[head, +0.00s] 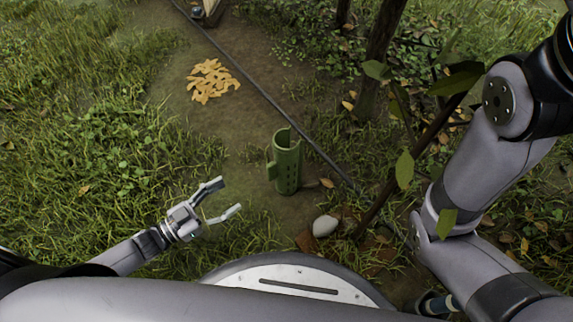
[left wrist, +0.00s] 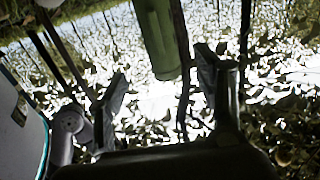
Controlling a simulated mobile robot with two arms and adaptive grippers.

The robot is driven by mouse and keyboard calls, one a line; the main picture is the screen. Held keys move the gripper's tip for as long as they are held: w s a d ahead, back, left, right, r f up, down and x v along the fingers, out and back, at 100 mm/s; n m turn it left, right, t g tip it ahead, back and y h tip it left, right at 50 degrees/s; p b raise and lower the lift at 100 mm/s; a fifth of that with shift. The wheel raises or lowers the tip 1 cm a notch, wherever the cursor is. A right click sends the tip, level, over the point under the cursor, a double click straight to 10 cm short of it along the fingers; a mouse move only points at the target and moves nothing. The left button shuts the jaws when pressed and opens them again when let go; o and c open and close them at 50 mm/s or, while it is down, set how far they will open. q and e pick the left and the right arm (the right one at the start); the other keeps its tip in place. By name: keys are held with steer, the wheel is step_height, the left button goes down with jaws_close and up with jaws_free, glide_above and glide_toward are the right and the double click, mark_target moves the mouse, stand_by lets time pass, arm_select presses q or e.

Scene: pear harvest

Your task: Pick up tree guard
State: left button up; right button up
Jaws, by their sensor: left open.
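The tree guard (head: 288,164) is a green, perforated, open-topped tube that stands upright on bare soil in the middle of the head view. My left gripper (head: 229,199) is open and empty, to the left of the guard and nearer to me, with a gap between them. In the left wrist view the guard (left wrist: 157,40) shows at the top centre, beyond and between the two open fingers (left wrist: 160,98). My right arm comes in at the right of the head view, and its gripper cannot be made out.
A dark hose (head: 255,88) runs diagonally behind the guard. A pale stone (head: 325,226) lies in front of it, near my base. A thin leafy stem (head: 405,170) and a tree trunk (head: 379,55) stand at the right. Yellow leaves (head: 212,81) lie behind. Grass at left is open.

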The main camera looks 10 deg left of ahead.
mark_target(274, 169)
arm_select(q)
steer(key=b+x, duration=0.2)
steer(key=x, duration=0.5)
steer(key=b+x, duration=0.3)
steer(key=x, duration=0.5)
steer(key=shift+d+f, duration=0.2)
steer(key=shift+d, duration=0.1)
steer(key=shift+w+d+r, duration=0.1)
steer(key=shift+w+d, duration=0.05)
steer(key=shift+w, duration=0.05)
steer(key=shift+c, duration=0.2)
steer(key=c, duration=1)
